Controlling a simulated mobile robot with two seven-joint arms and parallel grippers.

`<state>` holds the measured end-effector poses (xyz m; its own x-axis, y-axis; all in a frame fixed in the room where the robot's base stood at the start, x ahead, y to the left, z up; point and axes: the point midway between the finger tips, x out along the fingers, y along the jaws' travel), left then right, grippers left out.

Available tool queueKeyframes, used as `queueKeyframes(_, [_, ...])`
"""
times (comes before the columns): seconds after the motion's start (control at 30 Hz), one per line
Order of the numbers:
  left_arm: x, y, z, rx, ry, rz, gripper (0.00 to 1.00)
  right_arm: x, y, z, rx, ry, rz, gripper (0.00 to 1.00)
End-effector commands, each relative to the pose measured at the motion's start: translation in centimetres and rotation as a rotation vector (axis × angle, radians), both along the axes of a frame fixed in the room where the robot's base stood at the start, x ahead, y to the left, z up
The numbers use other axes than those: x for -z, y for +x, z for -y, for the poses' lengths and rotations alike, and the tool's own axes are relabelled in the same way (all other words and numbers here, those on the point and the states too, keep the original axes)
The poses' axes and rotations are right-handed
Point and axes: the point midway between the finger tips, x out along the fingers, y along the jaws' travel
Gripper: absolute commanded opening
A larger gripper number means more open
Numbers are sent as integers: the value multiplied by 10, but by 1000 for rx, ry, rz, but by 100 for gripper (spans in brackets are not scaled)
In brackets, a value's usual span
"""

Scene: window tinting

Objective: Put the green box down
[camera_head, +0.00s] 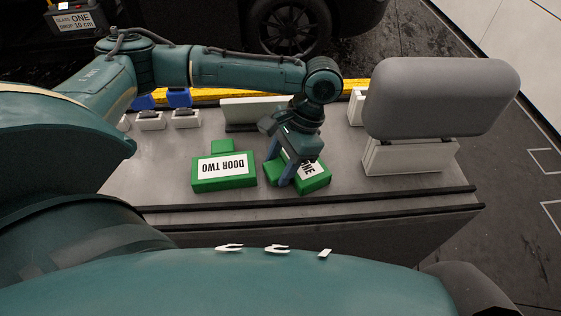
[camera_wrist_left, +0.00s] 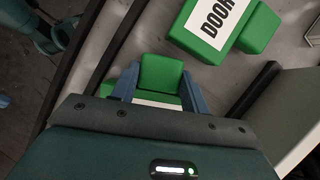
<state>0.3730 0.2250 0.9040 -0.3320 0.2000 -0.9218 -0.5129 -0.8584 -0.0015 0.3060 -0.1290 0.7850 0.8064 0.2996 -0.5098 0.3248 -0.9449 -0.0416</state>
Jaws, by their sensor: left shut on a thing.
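A green box labelled with a word ending in "NE" (camera_head: 316,178) is at the middle right of the grey bench in the head view. My left gripper (camera_head: 290,176) points down over it and is shut on it. In the left wrist view the same green box (camera_wrist_left: 162,72) sits between the blue fingers of the left gripper (camera_wrist_left: 163,85). I cannot tell whether the box touches the bench. A second green box labelled "DOOR TWO" (camera_head: 223,183) lies just to its left, apart from it.
The grey bench (camera_head: 160,180) has dark rails along its front edge. A large grey padded block on a white stand (camera_head: 410,158) is at the right. White holders with blue items (camera_head: 180,98) stand at the back left. Bare bench lies right of the held box.

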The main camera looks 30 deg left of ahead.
Motion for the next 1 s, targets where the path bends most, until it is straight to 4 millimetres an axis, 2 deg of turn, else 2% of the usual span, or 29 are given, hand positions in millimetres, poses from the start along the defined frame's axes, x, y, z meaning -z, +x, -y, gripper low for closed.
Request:
queueKeyframes(0.3, [1,0,1,0,-1,0,17,-5,1,0,3,3,3,0])
queueKeyframes(0.33, [2,0,1,0,-1,0,47,-3,1,0,4,3,2,0])
queueKeyframes(0.57, [2,0,0,0,-1,0,66,1,1,1,9,1,-5,0])
queueKeyframes(0.87, [0,1,0,0,0,2,67,4,2,2,11,-1,-4,0])
queueKeyframes(1.0, [-16,6,4,1,-2,3,67,0,3,2,11,0,-1,0])
